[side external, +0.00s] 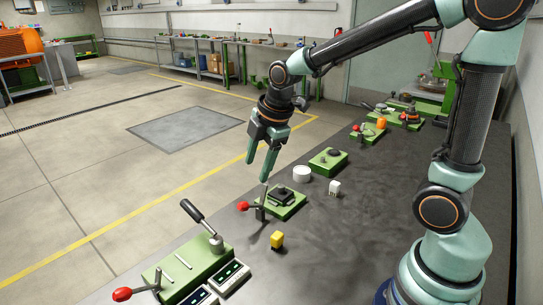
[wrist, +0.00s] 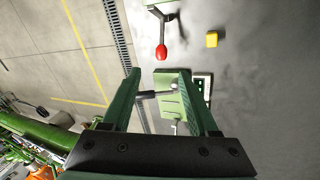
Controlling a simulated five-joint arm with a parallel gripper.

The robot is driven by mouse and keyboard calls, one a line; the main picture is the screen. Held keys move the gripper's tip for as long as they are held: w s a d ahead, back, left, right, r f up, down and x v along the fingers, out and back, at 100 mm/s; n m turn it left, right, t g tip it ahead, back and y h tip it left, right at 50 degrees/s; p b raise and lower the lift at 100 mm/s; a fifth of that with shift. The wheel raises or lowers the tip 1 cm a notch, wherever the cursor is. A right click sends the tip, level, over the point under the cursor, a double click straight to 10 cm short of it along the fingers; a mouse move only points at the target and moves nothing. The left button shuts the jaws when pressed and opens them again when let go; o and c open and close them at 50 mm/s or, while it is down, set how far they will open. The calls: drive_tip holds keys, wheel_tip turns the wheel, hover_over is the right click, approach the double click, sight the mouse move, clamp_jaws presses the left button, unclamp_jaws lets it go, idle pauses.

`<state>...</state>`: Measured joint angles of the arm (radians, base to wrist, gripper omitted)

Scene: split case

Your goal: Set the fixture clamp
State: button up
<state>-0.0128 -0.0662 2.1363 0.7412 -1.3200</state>
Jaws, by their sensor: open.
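The fixture clamp, a green base (side external: 287,211) with a dark block on it, stands on the dark bench in the side view. Its lever ends in a red knob (side external: 243,206) pointing left; the knob also shows in the wrist view (wrist: 161,52), just beyond the fingertips. My gripper (side external: 258,171) is open and empty above and slightly behind the clamp, fingers pointing down. In the wrist view its two green fingers (wrist: 159,75) are well apart, with nothing held between them. I cannot tell the exact height over the knob.
A yellow block (side external: 277,239) lies near the clamp. A larger green fixture (side external: 195,262) with a black-handled lever, another red knob (side external: 122,294) and display units (side external: 232,277) stands in front. A white cylinder (side external: 302,173) and white block (side external: 335,187) stand behind.

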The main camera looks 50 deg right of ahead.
drive_tip(key=s+r+m+t, duration=0.2)
drive_tip(key=s+r+m, duration=0.3)
drive_tip(key=s+m, duration=0.8)
drive_tip(key=n+g, duration=0.2)
drive_tip(key=n, duration=1.1)
approach(244, 204)
drive_tip(key=shift+n, duration=0.3)
drive_tip(key=x, duration=0.9)
drive_tip(key=shift+w+d+f, duration=0.1)
drive_tip(key=shift+f, duration=0.1)
clamp_jaws()
